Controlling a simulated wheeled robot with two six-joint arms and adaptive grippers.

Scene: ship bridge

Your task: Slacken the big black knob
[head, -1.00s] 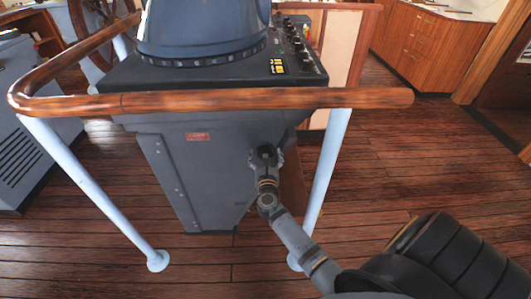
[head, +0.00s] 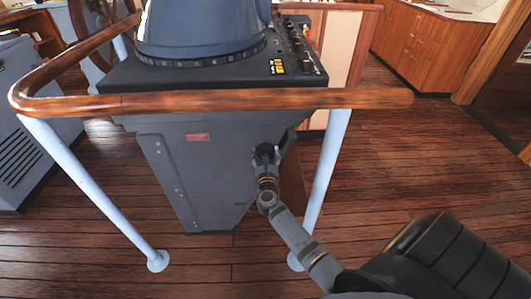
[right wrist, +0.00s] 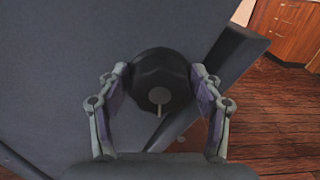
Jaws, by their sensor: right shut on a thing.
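The big black knob (right wrist: 160,85) is on the grey side panel of the console (head: 205,165). In the right wrist view it sits between both fingers, with a round grey centre and a short pale pointer aimed down. My right gripper (head: 266,158) is shut on the knob, one finger against each side. In the head view the gripper hides most of the knob, and only a dark part (head: 264,151) shows. My left gripper is not in view.
A wooden handrail (head: 250,99) on pale blue posts (head: 95,195) runs around the console, above my right arm. A grey cabinet (head: 35,130) stands at the left. Wooden drawers (head: 420,52) stand at the back right. The plank floor at the right is clear.

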